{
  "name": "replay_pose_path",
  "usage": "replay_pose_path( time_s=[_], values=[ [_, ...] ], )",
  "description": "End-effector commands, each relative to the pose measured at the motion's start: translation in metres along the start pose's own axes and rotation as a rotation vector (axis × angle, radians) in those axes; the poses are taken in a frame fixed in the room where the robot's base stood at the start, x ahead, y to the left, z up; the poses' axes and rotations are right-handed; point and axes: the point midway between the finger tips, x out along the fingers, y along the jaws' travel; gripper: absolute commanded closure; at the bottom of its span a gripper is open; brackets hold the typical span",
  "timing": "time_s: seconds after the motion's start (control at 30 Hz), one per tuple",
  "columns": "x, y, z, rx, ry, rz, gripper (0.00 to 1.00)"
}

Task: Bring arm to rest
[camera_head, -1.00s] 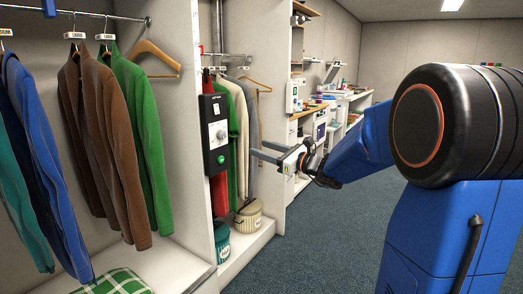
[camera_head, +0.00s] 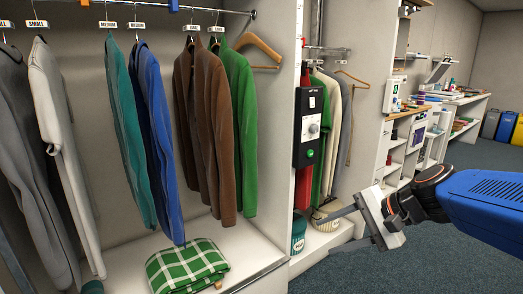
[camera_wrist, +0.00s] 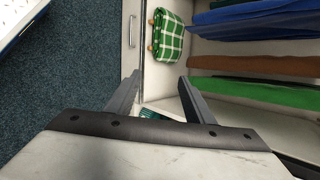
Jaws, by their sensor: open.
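My gripper (camera_head: 352,228) is at the right of the head view, its two fingers pointing left toward the wardrobe. It is open, with nothing between the fingers. In the wrist view the two fingers (camera_wrist: 155,98) stand apart at the centre. My blue arm reaches in from the right edge of the head view. The fingers appear near the front edge of the low shelf and the bins; whether they touch anything cannot be told.
Jackets, including a blue one (camera_head: 156,140) and a green one (camera_head: 238,135), hang on the rail. A green checked blanket (camera_head: 187,265) lies on the shelf. A black control box (camera_head: 311,127) is on the divider. Carpet at lower right (camera_head: 440,262) is clear.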

Motion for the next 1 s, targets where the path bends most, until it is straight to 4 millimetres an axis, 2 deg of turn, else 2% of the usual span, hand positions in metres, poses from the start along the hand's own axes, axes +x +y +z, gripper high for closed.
replay_pose_path(
  time_s=[0.1, 0.3, 0.5, 0.7, 1.0],
  values=[
    [-0.009, 0.045, 0.016, -0.217, 0.058, 0.135, 0.52],
    [-0.034, 0.114, 0.020, -0.579, 0.155, 0.365, 0.52],
    [-0.063, 0.159, 0.010, -0.874, 0.236, 0.560, 0.52],
    [-0.079, 0.176, 0.002, -1.010, 0.275, 0.657, 0.52],
    [-0.081, 0.178, 0.001, -1.026, 0.279, 0.670, 0.52]
  ],
)
